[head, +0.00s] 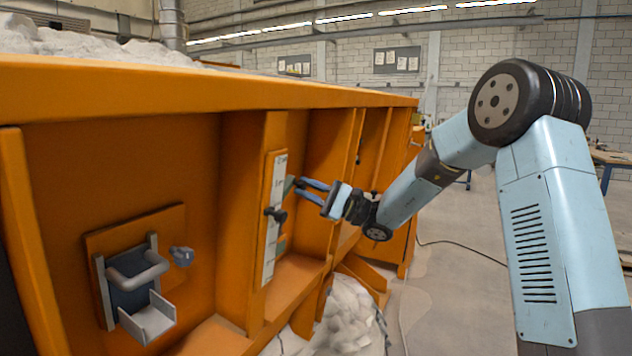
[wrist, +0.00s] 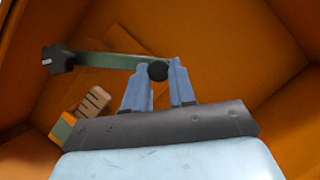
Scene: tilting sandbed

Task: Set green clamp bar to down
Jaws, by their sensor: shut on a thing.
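The green clamp bar (wrist: 120,60) lies nearly level across the wrist view, from a black lobed knob (wrist: 58,60) on the left to a round black end (wrist: 158,70) on the right. My gripper (wrist: 160,72) has its blue fingers shut on that round end. In the head view, a small part of the green bar (head: 289,186) shows just left of my gripper (head: 302,188), inside an orange bay. Most of the bar is hard to make out there.
A white scale strip (head: 274,215) with a black knob (head: 276,213) stands on an orange rib left of my gripper. A metal bracket (head: 148,315) and grey knob (head: 182,256) are further left. Orange ribs (head: 340,185) flank the bay. Open floor (head: 450,290) lies to the right.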

